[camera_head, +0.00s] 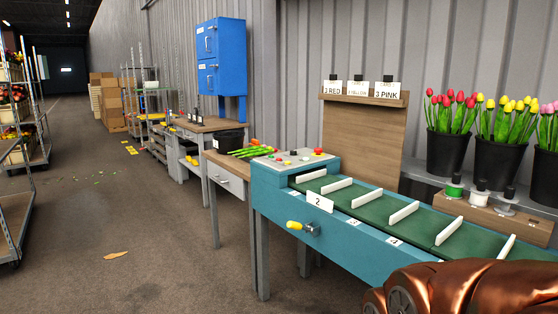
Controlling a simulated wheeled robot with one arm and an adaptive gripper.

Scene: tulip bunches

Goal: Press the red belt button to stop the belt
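The belt machine is a teal bench with a green belt (375,216) split by white dividers, running from the middle to the lower right. A control panel (297,163) sits at its far left end. A red button (318,151) stands at the panel's right side, with smaller coloured controls beside it, too small to tell apart. Nothing covers the red button. My gripper is not in view. A copper-coloured part at the lower right, which seems to be my arm, hides the near end of the belt.
A yellow-handled crank (303,227) sticks out from the bench's front. Tulip buckets (451,153) and a wooden spool holder (492,219) stand behind the belt. A wooden side table (228,169) adjoins the far end. The floor (130,220) at left is mostly clear; a trolley (15,200) edges it.

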